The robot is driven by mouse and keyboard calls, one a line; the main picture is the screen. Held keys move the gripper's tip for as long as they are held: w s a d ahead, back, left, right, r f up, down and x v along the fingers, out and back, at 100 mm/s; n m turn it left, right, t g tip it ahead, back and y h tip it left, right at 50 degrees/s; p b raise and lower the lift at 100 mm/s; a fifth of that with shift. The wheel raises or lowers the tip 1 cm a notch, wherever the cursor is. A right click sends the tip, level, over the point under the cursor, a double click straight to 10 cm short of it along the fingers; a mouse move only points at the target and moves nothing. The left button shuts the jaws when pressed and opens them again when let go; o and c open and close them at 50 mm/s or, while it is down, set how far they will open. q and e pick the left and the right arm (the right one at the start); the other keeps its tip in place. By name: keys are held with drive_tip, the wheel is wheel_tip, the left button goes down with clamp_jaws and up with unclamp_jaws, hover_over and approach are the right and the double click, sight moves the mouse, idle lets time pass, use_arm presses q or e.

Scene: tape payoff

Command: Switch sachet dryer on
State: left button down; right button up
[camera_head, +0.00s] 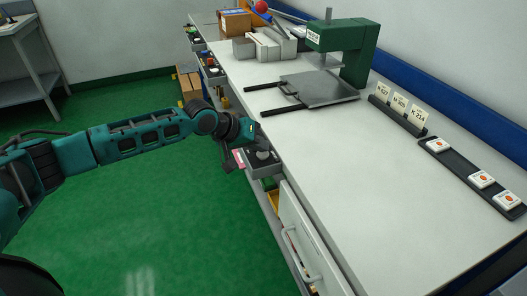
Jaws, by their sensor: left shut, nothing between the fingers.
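A green machine with a column (360,55) stands at the back of the bench. My right gripper is not in view.
A dark flat plate with two bars (322,90) lies before the green machine. A card holder (396,115) and a black strip with three white, orange-marked squares (460,165) lie along the wall side. A drawer front (305,240) is below the bench. The near bench top is clear.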

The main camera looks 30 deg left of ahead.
sight(259, 154)
use_arm(q)
drive_tip(key=shift+f, duration=0.3)
idle(0.4)
drive_tip(key=shift+r, duration=0.1)
drive_tip(key=shift+r+p, duration=0.6)
drive_tip(key=shift+p, duration=0.4)
wheel_tip(259, 154, up, 4)
drive_tip(key=shift+f+p, duration=0.25)
drive_tip(key=shift+p, duration=1)
drive_tip(key=shift+r, duration=0.25)
wheel_tip(259, 154, up, 2)
drive_tip(key=shift+r, duration=0.1)
